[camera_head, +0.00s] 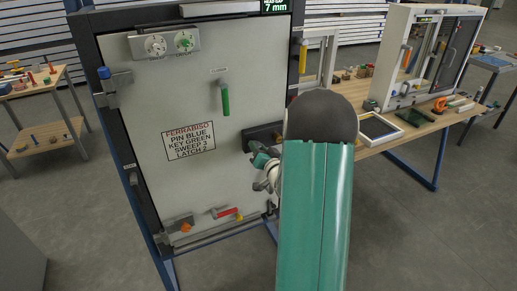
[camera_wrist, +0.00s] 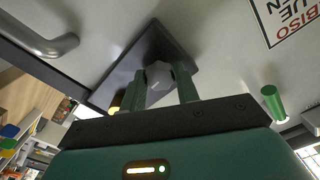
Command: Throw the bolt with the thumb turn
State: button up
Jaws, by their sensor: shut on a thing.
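The door panel (camera_head: 175,110) stands upright in a dark frame. A dark lock plate (camera_head: 262,135) is at its right edge, and it also shows in the wrist view (camera_wrist: 125,70). The grey thumb turn (camera_wrist: 158,73) sticks out from this plate. My gripper (camera_wrist: 160,80) has its two green fingers on either side of the thumb turn, shut on it. In the head view my gripper (camera_head: 258,153) is at the plate, and my arm hides part of the area. The thumb turn is too small to make out there. The bolt is not clearly visible.
A green handle (camera_head: 225,97) hangs on the panel above a printed sign (camera_head: 189,141). A dial plate (camera_head: 165,43) is at the top, and a red handle (camera_head: 224,212) is low. A curved grey handle (camera_wrist: 45,40) is near my gripper. A workbench (camera_head: 440,122) stands right.

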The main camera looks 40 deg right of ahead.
dwell(0.3)
jog(key=o, duration=1)
jog(key=v, duration=1.4)
jog(key=shift+w, duration=0.1)
